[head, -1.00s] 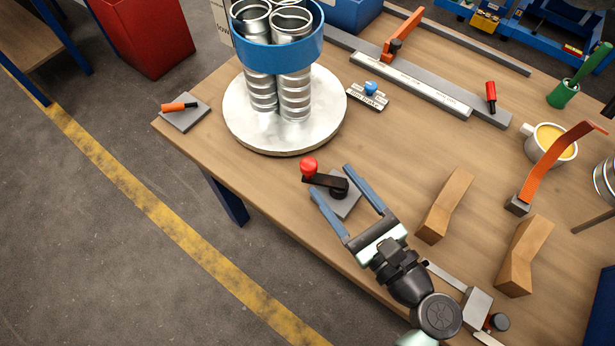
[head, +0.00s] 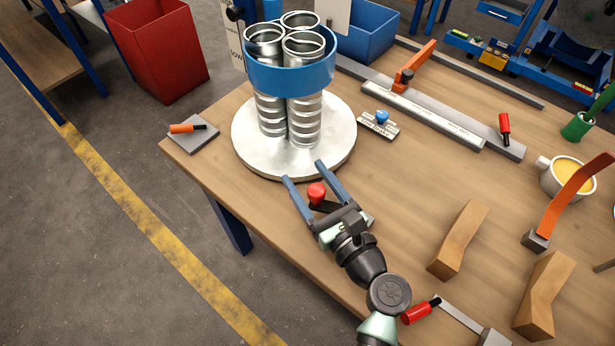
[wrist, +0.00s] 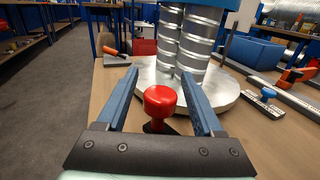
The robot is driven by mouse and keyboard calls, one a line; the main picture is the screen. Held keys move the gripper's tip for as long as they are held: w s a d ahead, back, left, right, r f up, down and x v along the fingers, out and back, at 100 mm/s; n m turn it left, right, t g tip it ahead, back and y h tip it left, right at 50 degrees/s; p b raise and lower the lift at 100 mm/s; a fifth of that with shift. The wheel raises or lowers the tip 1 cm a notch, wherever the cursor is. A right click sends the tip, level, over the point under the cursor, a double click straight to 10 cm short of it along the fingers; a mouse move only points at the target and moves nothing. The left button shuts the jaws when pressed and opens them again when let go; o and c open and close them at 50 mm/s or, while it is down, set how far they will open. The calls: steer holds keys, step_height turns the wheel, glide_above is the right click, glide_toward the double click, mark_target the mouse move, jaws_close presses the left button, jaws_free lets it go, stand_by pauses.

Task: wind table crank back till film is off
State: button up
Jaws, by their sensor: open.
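My gripper (head: 303,173) is open, with one blue finger on each side of the knob. In the wrist view the red knob (wrist: 160,101) stands between the open fingers, with a gap visible on both sides. The round silver turntable (head: 255,160) lies just beyond the fingertips. Several spiral ducts (head: 305,118) stand upright on it in a bundle. A wide blue band (head: 290,80), apparently the film, surrounds their upper part.
A grey plate with an orange-handled tool (head: 188,129) lies at the table's left corner. A blue-knobbed film brake (head: 381,118) sits right of the turntable. Two angled wooden blocks (head: 460,240) and a mug (head: 563,178) stand to the right. A red-handled tool (head: 420,311) lies near the front edge.

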steer(key=shift+w+a, duration=0.15)
steer(key=shift+w, duration=0.05)
jaws_close()
stand_by(0.3)
stand_by(1.1)
